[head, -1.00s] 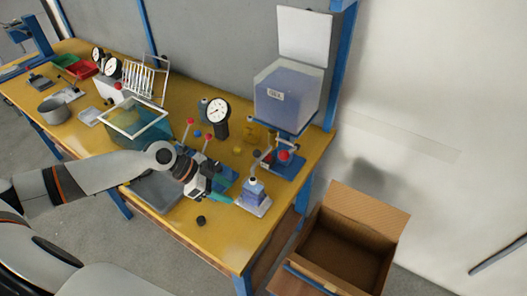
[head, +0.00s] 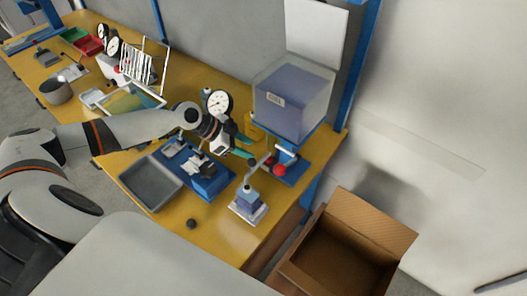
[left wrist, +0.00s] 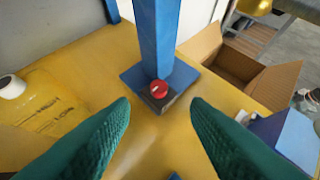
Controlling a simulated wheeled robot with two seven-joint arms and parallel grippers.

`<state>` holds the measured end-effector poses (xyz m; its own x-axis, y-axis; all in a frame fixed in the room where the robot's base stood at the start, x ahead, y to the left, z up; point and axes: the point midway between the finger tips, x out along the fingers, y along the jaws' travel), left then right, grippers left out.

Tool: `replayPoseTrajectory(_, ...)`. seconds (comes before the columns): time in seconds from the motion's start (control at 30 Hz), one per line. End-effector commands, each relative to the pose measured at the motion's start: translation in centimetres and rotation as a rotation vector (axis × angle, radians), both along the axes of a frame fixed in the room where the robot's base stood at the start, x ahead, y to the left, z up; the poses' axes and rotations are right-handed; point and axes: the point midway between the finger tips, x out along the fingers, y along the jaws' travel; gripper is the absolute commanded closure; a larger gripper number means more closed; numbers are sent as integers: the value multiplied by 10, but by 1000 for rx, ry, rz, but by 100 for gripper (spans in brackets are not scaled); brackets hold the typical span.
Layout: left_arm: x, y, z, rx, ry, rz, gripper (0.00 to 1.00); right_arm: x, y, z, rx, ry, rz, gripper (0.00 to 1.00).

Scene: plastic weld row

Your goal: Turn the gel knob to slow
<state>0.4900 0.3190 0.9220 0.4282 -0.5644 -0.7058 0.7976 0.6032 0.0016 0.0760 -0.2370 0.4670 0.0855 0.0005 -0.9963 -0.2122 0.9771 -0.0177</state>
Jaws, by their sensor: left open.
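The red gel knob (head: 279,169) sits low on the blue stand under the clear gel tank (head: 290,108), at the table's right end. In the left wrist view the knob (left wrist: 159,89) shows face-on with a small pale mark, at the foot of the blue post (left wrist: 157,40). Any lettering around it is too small to read. My left gripper (head: 246,146) is open and empty, left of the knob and apart from it. Its green fingers (left wrist: 160,112) stand either side of the knob in the left wrist view, short of it. My right gripper is not in view.
A yellow bottle (left wrist: 45,105) stands left of the stand. A blue fixture (head: 207,182) and grey tray (head: 151,186) lie nearer. An open cardboard box (head: 345,250) is off the table's right end.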

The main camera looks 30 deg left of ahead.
Motion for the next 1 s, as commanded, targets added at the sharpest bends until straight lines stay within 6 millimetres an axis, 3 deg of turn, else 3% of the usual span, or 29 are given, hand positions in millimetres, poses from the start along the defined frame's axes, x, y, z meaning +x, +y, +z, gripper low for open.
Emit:
replayPoseTrajectory(0.13, 14, -19, -19, -4, -1, 0, 57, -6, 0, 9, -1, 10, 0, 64)
replayPoseTrajectory(0.33, 26, -35, -41, -2, 1, 0, 57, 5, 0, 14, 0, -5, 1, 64)
replayPoseTrajectory(0.77, 31, -41, -50, 2, -1, -1, 57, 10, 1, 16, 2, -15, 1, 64)
replayPoseTrajectory(1.0, 30, -41, -50, 1, 0, -1, 93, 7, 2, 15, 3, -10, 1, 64)
